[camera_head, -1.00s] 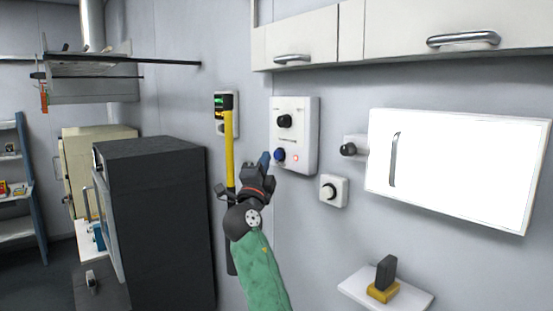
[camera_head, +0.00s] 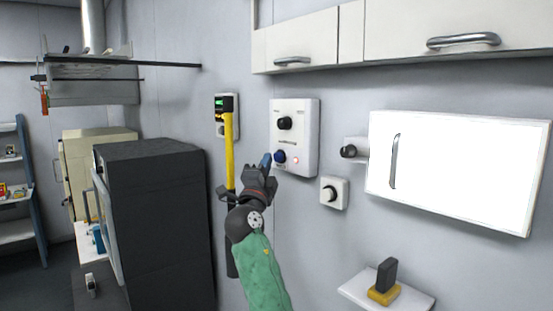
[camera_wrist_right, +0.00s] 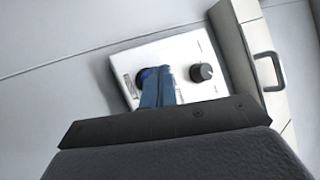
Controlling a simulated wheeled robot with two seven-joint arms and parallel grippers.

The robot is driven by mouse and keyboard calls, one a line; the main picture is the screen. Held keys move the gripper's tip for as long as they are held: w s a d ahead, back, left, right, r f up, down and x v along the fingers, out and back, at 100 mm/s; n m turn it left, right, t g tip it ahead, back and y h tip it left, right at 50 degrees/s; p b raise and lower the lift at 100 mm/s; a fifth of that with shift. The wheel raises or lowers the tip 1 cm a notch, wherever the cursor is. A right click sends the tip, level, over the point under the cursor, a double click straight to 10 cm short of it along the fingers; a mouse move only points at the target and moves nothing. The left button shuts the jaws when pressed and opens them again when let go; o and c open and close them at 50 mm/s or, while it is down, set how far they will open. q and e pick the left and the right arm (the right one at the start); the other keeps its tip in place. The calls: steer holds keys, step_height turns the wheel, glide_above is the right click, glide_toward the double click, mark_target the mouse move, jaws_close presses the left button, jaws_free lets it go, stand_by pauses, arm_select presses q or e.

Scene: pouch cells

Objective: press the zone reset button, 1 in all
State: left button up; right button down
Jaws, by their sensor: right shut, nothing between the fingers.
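My left gripper is out of view.
A yellow-and-black bar (camera_head: 229,150) hangs on the wall left of my arm. A small white dial box (camera_head: 334,191) is at lower right of the control box. A white cabinet door (camera_head: 460,170) is further right, a dark cabinet (camera_head: 155,220) left.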

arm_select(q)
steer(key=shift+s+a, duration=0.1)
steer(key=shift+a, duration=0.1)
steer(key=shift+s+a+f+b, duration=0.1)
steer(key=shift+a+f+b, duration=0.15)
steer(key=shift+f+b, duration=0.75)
arm_select(e)
steer(key=shift+w+d, duration=0.25)
steer(key=shift+d, duration=0.05)
stand_by(0.3)
